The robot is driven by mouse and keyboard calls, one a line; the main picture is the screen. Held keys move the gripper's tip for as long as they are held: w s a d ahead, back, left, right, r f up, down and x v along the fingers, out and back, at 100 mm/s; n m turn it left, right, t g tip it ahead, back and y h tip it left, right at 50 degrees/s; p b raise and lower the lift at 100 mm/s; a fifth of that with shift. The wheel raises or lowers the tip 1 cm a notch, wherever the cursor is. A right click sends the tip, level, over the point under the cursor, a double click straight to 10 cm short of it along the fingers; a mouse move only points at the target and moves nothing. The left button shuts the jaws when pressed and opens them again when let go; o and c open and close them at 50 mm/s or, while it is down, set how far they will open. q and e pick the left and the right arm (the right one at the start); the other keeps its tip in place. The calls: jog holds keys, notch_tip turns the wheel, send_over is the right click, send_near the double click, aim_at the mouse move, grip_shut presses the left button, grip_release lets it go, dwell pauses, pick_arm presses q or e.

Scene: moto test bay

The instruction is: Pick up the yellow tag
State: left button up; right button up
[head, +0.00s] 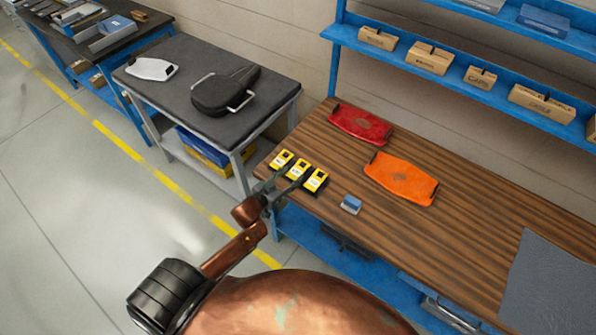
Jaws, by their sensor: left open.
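Three small yellow tags with black and white markings lie in a slanting row near the left front edge of the wooden bench top (400,240). They are the left tag (281,159), the middle tag (299,169) and the right tag (316,180). My left gripper (284,187) is open at the bench's front edge, just on the near side of the row. Its fingers overlap the lower edges of the tags in the picture; I cannot tell whether they touch. No tag is visibly held. My right gripper is not in view.
A small blue block (351,204) lies right of the tags. A red panel (360,126) and an orange panel (400,179) lie behind. A grey mat (550,285) covers the right end. A blue shelf (470,62) with cardboard boxes stands above; a grey cart (180,105) stands left.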

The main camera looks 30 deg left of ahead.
aim_at(298, 169)
pick_arm(q)
jog(key=x, duration=0.5)
jog(key=shift+w+f, duration=0.2)
jog(key=shift+w, duration=0.1)
jog(key=shift+c, duration=0.4)
jog(key=c, duration=0.6)
